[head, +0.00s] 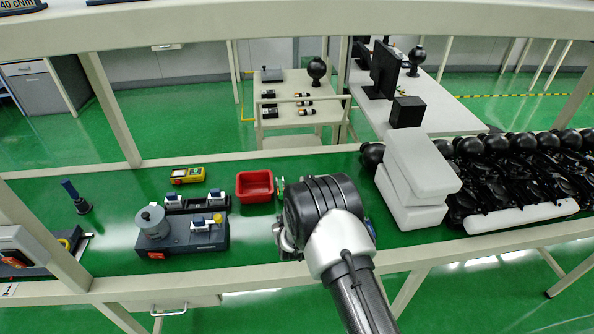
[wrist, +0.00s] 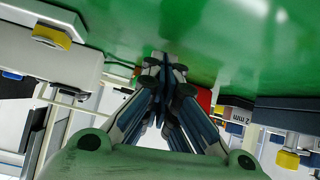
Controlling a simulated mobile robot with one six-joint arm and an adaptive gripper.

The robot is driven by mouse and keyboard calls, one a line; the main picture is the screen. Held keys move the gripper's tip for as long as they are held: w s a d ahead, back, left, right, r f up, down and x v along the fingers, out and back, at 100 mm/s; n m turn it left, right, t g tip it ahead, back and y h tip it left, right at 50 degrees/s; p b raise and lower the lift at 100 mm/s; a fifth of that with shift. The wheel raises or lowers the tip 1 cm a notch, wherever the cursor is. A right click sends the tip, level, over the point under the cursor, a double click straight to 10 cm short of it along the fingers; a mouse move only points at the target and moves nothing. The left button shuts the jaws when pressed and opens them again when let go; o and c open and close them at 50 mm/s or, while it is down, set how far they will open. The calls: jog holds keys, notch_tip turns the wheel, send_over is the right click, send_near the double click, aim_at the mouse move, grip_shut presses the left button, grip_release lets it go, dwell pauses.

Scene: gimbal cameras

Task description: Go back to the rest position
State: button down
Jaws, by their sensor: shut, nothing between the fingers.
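My arm reaches over the green bench (head: 110,190) in the head view, and its wrist hides most of my gripper (head: 284,240). In the wrist view my gripper (wrist: 162,62) has its fingers together, with nothing held between them. The fingers are above the green surface (wrist: 240,40) in that view. Whether they touch anything cannot be told.
Left of my arm are a red bin (head: 254,186), a grey device with a round knob (head: 182,234) and a yellow meter (head: 187,175). White boxes (head: 415,180) and many black gimbal cameras (head: 510,170) stand to the right. Shelf posts (head: 112,110) flank the bench.

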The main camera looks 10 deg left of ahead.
jog(key=shift+w+r, duration=0.15)
jog(key=shift+r, duration=0.25)
jog(key=d+r+m, duration=0.1)
jog(key=d+r, duration=0.2)
jog(key=r, duration=0.4)
jog(key=d+r, duration=0.3)
jog(key=r, duration=0.5)
jog(key=s+d+r+m+g+h, duration=0.1)
jog(key=s+d+r, duration=0.3)
jog(key=r, duration=0.3)
jog(key=s+d+r+g, duration=0.1)
jog(key=s+d+r, duration=0.35)
jog(key=r, duration=0.25)
jog(key=s+d+r+m+g+h, duration=0.1)
jog(key=s+d+r, duration=0.3)
jog(key=s, duration=0.3)
jog(key=s+d+r+m, duration=0.1)
jog(key=s+d+r, duration=0.35)
jog(key=s, duration=0.25)
jog(key=s+d+g, duration=0.1)
jog(key=s+d, duration=0.2)
jog(key=s, duration=0.6)
jog(key=s+d+m+g+h, duration=0.1)
jog(key=s+d, duration=0.2)
jog(key=s, duration=0.6)
jog(key=shift+s+f+h, duration=0.25)
jog(key=shift+h, duration=0.05)
